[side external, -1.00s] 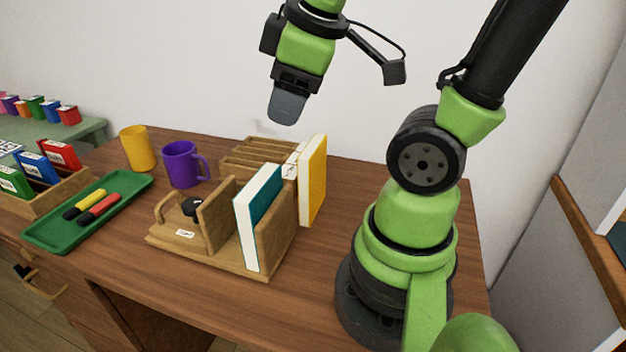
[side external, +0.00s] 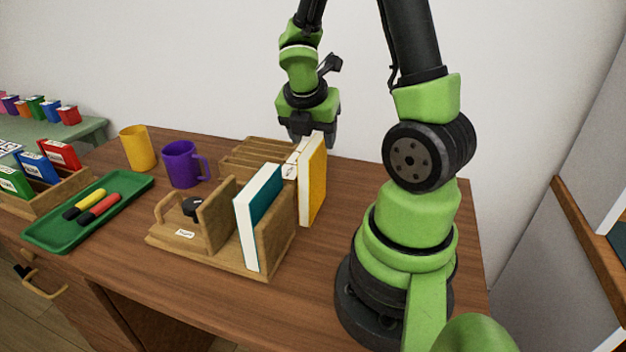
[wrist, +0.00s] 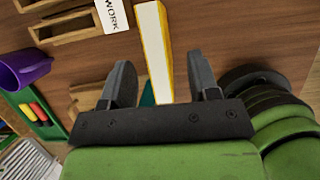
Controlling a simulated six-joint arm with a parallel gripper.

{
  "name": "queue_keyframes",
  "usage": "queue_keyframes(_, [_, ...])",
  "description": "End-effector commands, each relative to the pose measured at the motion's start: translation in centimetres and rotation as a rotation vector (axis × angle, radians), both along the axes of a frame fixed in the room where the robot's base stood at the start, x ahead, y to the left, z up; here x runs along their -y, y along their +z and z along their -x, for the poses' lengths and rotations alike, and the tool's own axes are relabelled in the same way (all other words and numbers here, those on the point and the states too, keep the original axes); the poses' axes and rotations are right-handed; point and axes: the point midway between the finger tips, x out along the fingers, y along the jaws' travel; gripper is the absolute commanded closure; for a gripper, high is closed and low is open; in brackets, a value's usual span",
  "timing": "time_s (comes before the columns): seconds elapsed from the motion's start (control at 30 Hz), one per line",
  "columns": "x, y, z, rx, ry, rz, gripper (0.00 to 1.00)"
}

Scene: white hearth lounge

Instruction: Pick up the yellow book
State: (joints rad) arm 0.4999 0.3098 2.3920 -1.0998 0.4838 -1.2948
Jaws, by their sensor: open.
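The yellow book (side external: 314,182) stands upright on the desk, its white page edge toward the organizer and its yellow cover facing right. In the wrist view the yellow book (wrist: 154,45) shows edge-on, and its near end lies between the two open fingers. My gripper (side external: 315,135) is at the far upper end of the book in the side view; whether it touches the book I cannot tell. In the wrist view my gripper (wrist: 160,85) is open with nothing clamped, and the book is nearer the middle than either finger.
A teal book (side external: 262,215) stands in the wooden organizer (side external: 222,260) left of the yellow book. A slotted wooden rack (side external: 250,150) with a "WORK" card (wrist: 112,15) is behind it. A purple mug (side external: 180,165), yellow mug (side external: 137,148) and green tray (side external: 125,195) stand left.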

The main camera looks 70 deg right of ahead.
Motion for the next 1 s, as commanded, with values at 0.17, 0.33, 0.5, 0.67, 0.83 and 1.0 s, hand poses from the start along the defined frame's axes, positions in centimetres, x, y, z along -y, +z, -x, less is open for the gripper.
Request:
queue_keyframes(0.17, [0.3, -1.5, -0.1, -0.005, 0.0, -0.004, 0.45])
queue_keyframes(0.33, [0.8, -3.3, -0.3, -0.004, 0.0, -0.003, 0.45])
queue_keyframes(0.5, [1.4, -4.4, -0.3, -0.004, -0.002, -0.001, 0.45])
queue_keyframes(0.67, [1.5, -4.9, -0.3, -0.001, -0.001, -0.002, 0.45])
queue_keyframes(0.83, [1.5, -4.9, -0.4, 0.001, -0.002, -0.001, 0.45])
queue_keyframes(1.0, [1.5, -4.9, -0.4, 0.001, -0.002, -0.001, 0.45])
